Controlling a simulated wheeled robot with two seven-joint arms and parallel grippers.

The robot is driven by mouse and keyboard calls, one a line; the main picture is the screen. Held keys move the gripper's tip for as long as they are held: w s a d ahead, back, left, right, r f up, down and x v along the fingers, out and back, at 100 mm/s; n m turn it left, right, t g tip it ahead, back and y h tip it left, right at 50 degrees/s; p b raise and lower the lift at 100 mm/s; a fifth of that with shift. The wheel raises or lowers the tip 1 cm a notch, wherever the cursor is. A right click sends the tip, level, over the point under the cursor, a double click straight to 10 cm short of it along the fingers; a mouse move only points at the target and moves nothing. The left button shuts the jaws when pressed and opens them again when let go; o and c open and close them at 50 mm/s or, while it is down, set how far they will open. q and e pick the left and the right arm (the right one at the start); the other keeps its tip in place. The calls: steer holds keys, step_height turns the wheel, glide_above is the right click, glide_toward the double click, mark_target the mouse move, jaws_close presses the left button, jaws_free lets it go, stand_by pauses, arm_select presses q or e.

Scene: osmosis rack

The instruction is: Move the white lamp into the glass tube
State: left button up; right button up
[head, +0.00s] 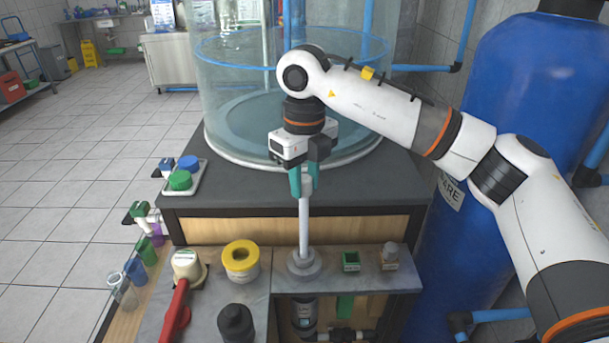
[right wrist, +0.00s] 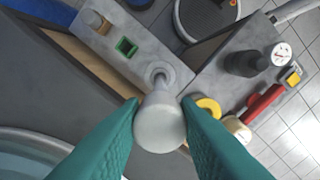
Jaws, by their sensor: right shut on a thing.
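The white lamp (head: 304,225) is a long thin white rod, held upright. My right gripper (head: 304,188) is shut on its upper end with teal fingers. In the right wrist view the lamp's wide white top (right wrist: 160,125) sits between both fingertips. The lamp's lower end meets the round grey collar (head: 304,265) on the front shelf; the collar also shows in the right wrist view (right wrist: 160,73). I cannot tell how deep the end is in the collar. No glass tube shows clearly; a dark cylinder (head: 304,314) is below the shelf. My left gripper is not in view.
A yellow ring-shaped item (head: 241,258), a red-handled tool (head: 176,308) and a black cylinder (head: 236,324) stand left of the collar. A small green box (head: 351,261) is to its right. The large clear tank (head: 225,125) stands behind; a blue vessel (head: 530,75) is at right.

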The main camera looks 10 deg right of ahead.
steer(key=shift+f, duration=0.1)
steer(key=b, duration=0.5)
glide_above(304, 244)
steer(key=shift+w+d+f, duration=0.1)
steer(key=shift+w+f, duration=0.1)
steer(key=shift+f, duration=1.55)
steer(key=shift+w+d+f, duration=0.1)
steer(key=shift+w+f, duration=0.1)
steer(key=shift+f, duration=1.55)
steer(key=shift+f+b, duration=2.55)
steer(key=shift+f, duration=0.9)
steer(key=shift+f, duration=0.15)
steer(key=shift+f+b, duration=1.1)
steer(key=shift+f, duration=0.15)
steer(key=o, duration=0.9)
steer(key=shift+c, duration=0.2)
steer(key=shift+o, duration=0.6)
